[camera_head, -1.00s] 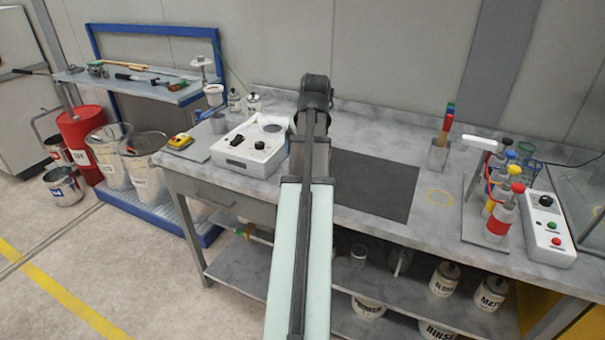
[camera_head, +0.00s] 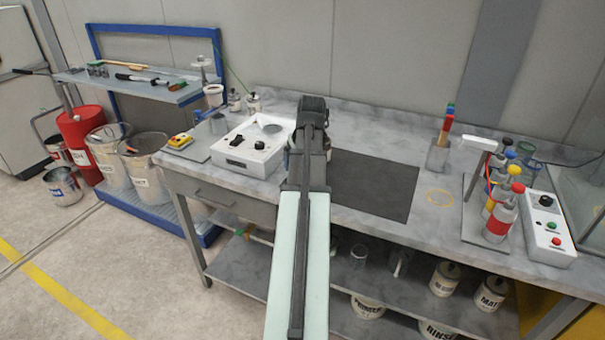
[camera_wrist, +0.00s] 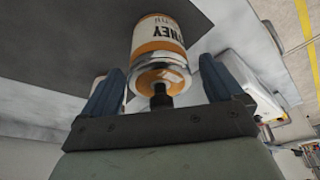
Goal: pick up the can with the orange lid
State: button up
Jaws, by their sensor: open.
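The can with the orange lid (camera_wrist: 158,43) shows in the wrist view, with a white label bearing dark letters, orange bands and a shiny metal rim. Its orange lid faces my camera, with a dark knob or cap at its middle. My gripper (camera_wrist: 162,68) has two blue fingers spread apart, one on each side of the can's lid end. The fingers look apart from the can, and I cannot tell how deep it sits between them. In the head view my arm hides most of the can and the fingertips.
A white control box (camera_head: 250,146) stands just left of my arm. A dark mat (camera_head: 375,185) lies to the right on the grey bench (camera_head: 350,130). Further right are a brush holder (camera_head: 438,155), a rack of bottles (camera_head: 500,215) and another control box (camera_head: 545,230).

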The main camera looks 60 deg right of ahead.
jog(key=shift+c, duration=0.3)
jog(key=c, duration=1.5)
